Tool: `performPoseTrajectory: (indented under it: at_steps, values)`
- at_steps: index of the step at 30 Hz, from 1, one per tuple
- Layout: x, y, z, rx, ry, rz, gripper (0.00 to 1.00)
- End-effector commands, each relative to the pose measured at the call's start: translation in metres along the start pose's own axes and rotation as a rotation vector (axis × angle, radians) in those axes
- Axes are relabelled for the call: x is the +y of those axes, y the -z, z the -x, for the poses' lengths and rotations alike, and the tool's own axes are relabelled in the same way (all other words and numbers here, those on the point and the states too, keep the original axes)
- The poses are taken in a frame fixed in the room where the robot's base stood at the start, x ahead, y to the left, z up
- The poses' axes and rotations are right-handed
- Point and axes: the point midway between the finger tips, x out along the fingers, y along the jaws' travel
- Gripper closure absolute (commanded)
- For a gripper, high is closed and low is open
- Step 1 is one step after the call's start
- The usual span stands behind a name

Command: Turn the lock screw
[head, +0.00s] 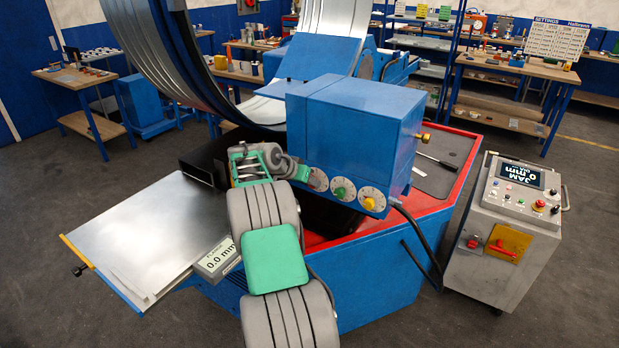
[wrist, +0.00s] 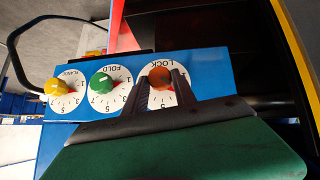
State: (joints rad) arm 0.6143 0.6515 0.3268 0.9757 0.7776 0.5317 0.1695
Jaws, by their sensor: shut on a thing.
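The lock screw (wrist: 160,77) is an orange-brown knob on a white dial marked LOCK, in the wrist view. My gripper (wrist: 163,80) is shut on this knob, with one dark finger on each side of it. In the head view my gripper (head: 300,171) reaches the left end of the dial row on the blue machine housing (head: 350,120). The lock dial (head: 318,180) is partly hidden there by the gripper. The fingers hide parts of the dial's scale in the wrist view.
The green FOLD knob (wrist: 101,83) and yellow FLANGE knob (wrist: 55,87) sit beside the lock dial on the same panel. A sheet metal table (head: 150,235) lies left. A control console (head: 510,220) stands right, with grey floor between it and the machine.

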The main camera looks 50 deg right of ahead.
Motion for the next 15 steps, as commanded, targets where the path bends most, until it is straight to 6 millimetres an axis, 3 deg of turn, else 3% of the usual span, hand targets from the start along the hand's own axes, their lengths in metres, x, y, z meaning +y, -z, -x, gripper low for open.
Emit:
performPoseTrajectory:
  at_steps: [13,14,15]
  values:
    - [-0.0002,-0.0004,-0.0009,0.001,-0.008,0.008,1.00]
    - [-0.0002,-0.0003,-0.0009,0.001,-0.008,0.008,0.66]
    - [-0.0003,-0.0003,-0.0009,0.001,-0.008,0.008,0.63]
